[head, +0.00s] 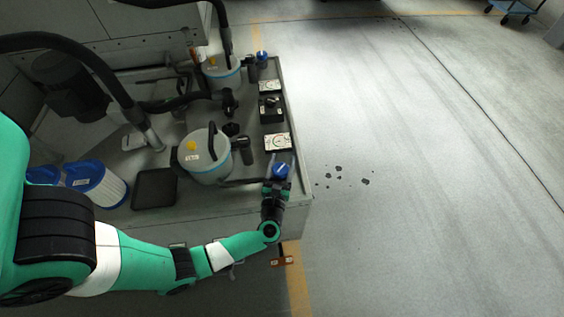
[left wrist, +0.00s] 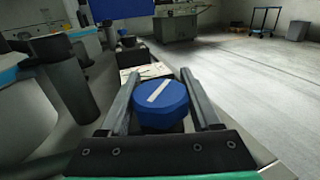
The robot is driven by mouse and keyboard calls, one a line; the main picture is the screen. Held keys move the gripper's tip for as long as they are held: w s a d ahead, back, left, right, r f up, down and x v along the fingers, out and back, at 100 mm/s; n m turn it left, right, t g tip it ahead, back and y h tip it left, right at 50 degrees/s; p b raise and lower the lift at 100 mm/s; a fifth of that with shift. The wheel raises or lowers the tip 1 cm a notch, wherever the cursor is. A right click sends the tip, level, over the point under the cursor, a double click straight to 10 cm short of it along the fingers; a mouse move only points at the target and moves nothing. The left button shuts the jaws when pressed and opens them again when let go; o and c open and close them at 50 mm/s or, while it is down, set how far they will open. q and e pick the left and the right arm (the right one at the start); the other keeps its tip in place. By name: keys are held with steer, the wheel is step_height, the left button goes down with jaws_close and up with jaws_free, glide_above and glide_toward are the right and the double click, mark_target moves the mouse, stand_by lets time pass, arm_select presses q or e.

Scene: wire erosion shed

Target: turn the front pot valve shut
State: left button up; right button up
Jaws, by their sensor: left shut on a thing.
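The front pot valve has a blue knob (head: 280,170) near the front right corner of the bench. In the left wrist view the knob (left wrist: 162,105) carries a white stripe that runs diagonally, from lower left to upper right. My left gripper (head: 278,178) is at the knob, with one finger on each side of it, shut on it. The fingers of my left gripper (left wrist: 161,88) also show in the left wrist view. The front pot (head: 205,158), pale with a light blue band, stands left of the valve. My right gripper is not in view.
A back pot (head: 221,73) and its blue-topped valve (head: 262,56) stand farther back. White gauge panels (head: 277,142) line the bench's right edge. A black tray (head: 154,188) and a blue-ended filter (head: 100,186) lie at left. The floor (head: 430,170) right of the bench is mostly clear.

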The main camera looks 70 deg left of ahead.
arm_select(q)
steer(key=shift+m+t+h, duration=0.4)
steer(key=shift+m+t, duration=0.1)
steer(key=shift+t, duration=0.2)
steer(key=shift+w+f+t+h, duration=0.1)
steer(key=shift+t+h, duration=0.2)
steer(key=shift+t, duration=0.1)
steer(key=shift+d+f+m+t+h+b, duration=0.1)
steer(key=shift+m+t+h+b, duration=0.65)
steer(key=shift+m, duration=0.25)
steer(key=m+t+h+b, duration=0.2)
steer(key=h, duration=0.1)
steer(key=m+t+h+b, duration=0.1)
steer(key=h+b, duration=0.1)
steer(key=shift+w+d+f+m+t, duration=0.1)
steer(key=shift+w+d+m+t, duration=0.15)
steer(key=shift+w+d+m, duration=0.15)
steer(key=shift+w+d+m+t+h+b, duration=0.15)
steer(key=shift+m+t+h+b, duration=0.1)
steer(key=shift+m+h, duration=0.45)
steer(key=shift+s+d+m+t+h+b, duration=0.15)
steer(key=shift+m+t+h+b, duration=0.2)
steer(key=shift+h, duration=0.5)
steer(key=shift+w+d, duration=0.1)
steer(key=o, duration=1.4)
steer(key=shift+r, duration=0.25)
steer(key=shift+c, duration=0.2)
